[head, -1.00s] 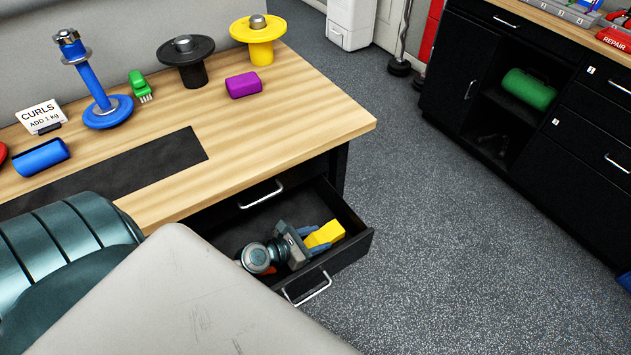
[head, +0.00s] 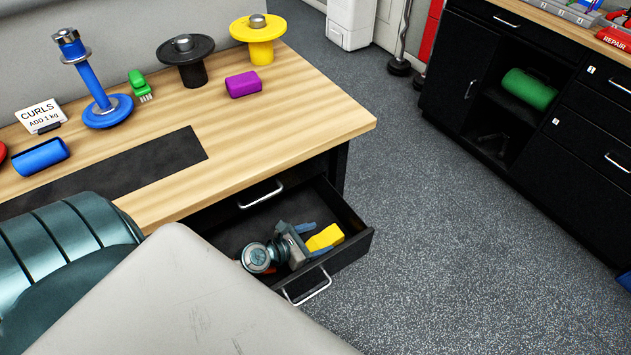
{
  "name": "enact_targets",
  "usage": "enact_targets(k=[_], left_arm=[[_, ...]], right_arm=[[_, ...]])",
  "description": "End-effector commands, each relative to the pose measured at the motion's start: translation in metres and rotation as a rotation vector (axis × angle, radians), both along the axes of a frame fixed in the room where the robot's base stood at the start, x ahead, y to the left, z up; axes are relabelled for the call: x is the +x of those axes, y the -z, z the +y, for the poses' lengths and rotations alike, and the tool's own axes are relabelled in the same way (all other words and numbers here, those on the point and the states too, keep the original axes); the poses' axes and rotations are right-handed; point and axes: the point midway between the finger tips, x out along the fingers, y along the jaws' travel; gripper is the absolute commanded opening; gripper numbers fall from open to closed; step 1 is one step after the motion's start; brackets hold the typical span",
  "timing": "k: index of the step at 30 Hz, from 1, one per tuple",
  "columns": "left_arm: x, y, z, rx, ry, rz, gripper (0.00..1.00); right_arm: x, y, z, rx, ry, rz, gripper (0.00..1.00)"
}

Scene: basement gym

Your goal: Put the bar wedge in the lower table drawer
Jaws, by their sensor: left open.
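The bar wedge, a yellow block (head: 326,237), lies inside the open lower table drawer (head: 357,247), towards its right end. My left gripper (head: 314,240) is low in the drawer with its blue fingers spread open, one on either side of the wedge's near end. I cannot tell whether a finger still touches it. Part of the wedge is hidden by the gripper. The drawer is pulled out under the wooden table top, with a metal handle (head: 307,288) on its front. My right gripper is not in view.
The table top (head: 290,110) carries a blue stand (head: 97,85), a black spool (head: 187,62), a yellow spool (head: 259,40), a purple block (head: 243,85) and a green brush (head: 139,84). A closed upper drawer sits above the open one. Clear floor lies to the right.

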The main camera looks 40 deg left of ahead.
Motion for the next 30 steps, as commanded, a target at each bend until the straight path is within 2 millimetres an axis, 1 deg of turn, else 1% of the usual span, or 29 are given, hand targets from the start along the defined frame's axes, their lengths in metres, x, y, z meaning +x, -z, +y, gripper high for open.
enact_targets(k=[4,6,12,18,24,30], left_arm=[[0.000,-0.013,0.000,0.001,0.000,0.000,0.67],[-0.017,-0.014,0.007,0.005,0.002,0.003,0.67],[-0.055,-0.031,0.022,0.003,0.004,0.004,0.67],[-0.084,-0.044,0.035,0.004,0.004,0.003,0.67],[-0.099,-0.052,0.041,0.003,0.002,0.000,0.67],[-0.103,-0.055,0.043,0.000,0.000,0.000,0.67]], right_arm=[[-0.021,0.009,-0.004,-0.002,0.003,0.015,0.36],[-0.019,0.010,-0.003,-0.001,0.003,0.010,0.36],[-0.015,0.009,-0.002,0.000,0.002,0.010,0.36],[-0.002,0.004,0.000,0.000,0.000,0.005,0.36],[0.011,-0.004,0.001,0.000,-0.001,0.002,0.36],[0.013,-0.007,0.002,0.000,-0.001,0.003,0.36]])
